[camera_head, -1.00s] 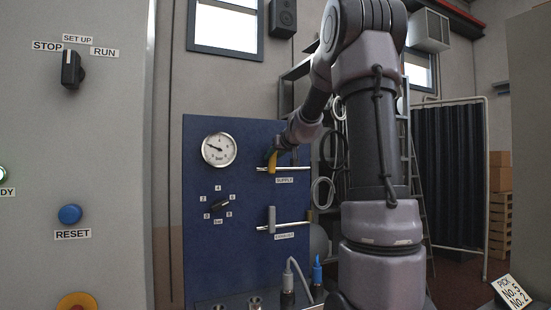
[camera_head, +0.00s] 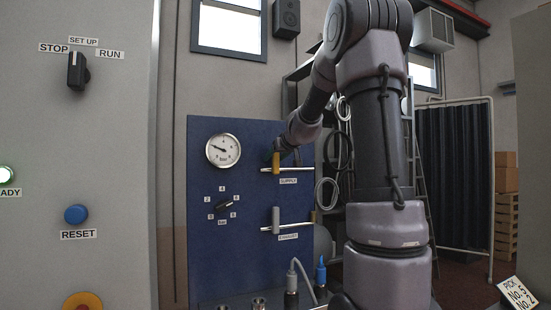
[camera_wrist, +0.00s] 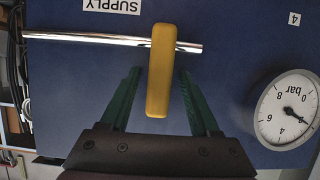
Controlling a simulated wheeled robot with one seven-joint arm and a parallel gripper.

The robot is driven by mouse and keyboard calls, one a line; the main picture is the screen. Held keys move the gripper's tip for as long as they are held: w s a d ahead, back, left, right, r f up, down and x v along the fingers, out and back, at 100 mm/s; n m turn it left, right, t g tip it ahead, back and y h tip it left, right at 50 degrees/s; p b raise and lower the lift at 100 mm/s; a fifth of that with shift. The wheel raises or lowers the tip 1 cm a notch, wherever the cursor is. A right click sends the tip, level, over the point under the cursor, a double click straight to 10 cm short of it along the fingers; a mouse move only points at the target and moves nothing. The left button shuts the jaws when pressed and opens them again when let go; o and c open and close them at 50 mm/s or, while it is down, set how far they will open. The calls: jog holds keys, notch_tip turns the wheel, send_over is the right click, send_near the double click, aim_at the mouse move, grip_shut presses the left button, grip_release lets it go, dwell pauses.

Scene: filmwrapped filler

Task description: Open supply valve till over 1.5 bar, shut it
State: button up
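The supply valve's yellow handle (camera_head: 276,162) stands upright, crosswise to its pipe (camera_head: 297,170), above the SUPPLY label (camera_head: 288,181). In the wrist view, which is upside down, the yellow handle (camera_wrist: 160,75) lies between the two green fingers of my gripper (camera_wrist: 159,72). The fingers are open, with a gap on each side of the handle. The pressure gauge (camera_head: 223,150) is at the upper left of the blue panel; its needle points to the upper left. The gauge (camera_wrist: 288,110) also shows in the wrist view; its exact reading is hard to tell.
The grey exhaust handle (camera_head: 276,219) stands upright on the lower pipe. A black selector knob (camera_head: 224,206) with a bar scale sits under the gauge. On the left cabinet are a mode switch (camera_head: 77,71) and a blue reset button (camera_head: 76,214).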

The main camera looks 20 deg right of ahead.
jog(key=shift+s+r, duration=0.1)
jog(key=shift+s+r, duration=0.2)
jog(key=shift+s, duration=0.15)
jog(key=v, duration=0.9)
jog(key=shift+s, duration=0.4)
jog(key=s+a+f+m+g+y, duration=0.1)
jog(key=s+a+f+g+y, duration=0.3)
jog(key=s+a, duration=0.8)
jog(key=s+f+m+g+h, duration=0.1)
jog(key=s+f+m, duration=0.1)
jog(key=s+f, duration=0.3)
jog(key=s+a+f+m+g+h, duration=0.1)
jog(key=s+f, duration=0.5)
jog(key=s, duration=0.4)
jog(key=shift+s+a+f+m, duration=0.15)
jog(key=shift+s+a+m, duration=0.15)
jog(key=shift+m, duration=0.1)
